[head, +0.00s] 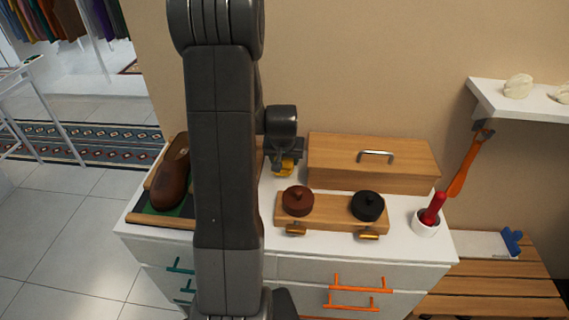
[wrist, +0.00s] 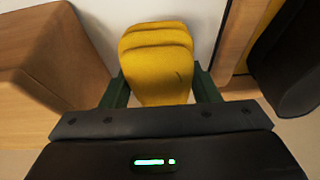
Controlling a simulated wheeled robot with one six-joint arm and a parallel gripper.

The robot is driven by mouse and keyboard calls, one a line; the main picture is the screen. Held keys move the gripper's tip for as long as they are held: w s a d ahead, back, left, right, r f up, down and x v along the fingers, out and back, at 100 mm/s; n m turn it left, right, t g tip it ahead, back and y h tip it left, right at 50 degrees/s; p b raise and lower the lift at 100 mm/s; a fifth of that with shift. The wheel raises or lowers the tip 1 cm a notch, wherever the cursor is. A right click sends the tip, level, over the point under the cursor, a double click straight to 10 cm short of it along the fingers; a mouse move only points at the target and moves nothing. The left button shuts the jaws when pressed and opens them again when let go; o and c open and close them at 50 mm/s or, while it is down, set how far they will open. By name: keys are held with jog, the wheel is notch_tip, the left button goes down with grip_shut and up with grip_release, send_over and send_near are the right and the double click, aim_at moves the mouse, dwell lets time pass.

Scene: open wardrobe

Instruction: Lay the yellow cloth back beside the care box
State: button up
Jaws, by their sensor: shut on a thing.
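My gripper (head: 284,156) is low over the white cabinet top, close to the left end of the wooden care box (head: 372,163), which has a metal handle on its lid. It is shut on the folded yellow cloth (wrist: 157,62), held between the two green fingers in the wrist view. A small part of the yellow cloth (head: 287,168) shows under my gripper in the head view. I cannot tell whether the cloth touches the white surface.
A wooden stand (head: 333,212) with a brown tin (head: 298,201) and a black tin (head: 367,206) is in front of the box. A red-handled tool (head: 433,208) stands in a white cup at right. A brown shoe (head: 170,180) rests in a tray at left.

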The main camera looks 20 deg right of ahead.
jog(key=shift+f, duration=1.15)
jog(key=shift+f, duration=0.1)
jog(key=shift+f, duration=0.15)
jog(key=o, duration=0.9)
jog(key=shift+r, duration=0.45)
jog(key=v, duration=1.1)
jog(key=shift+s+a+r+b, duration=0.1)
jog(key=shift+s+r+b, duration=0.15)
jog(key=shift+b, duration=0.05)
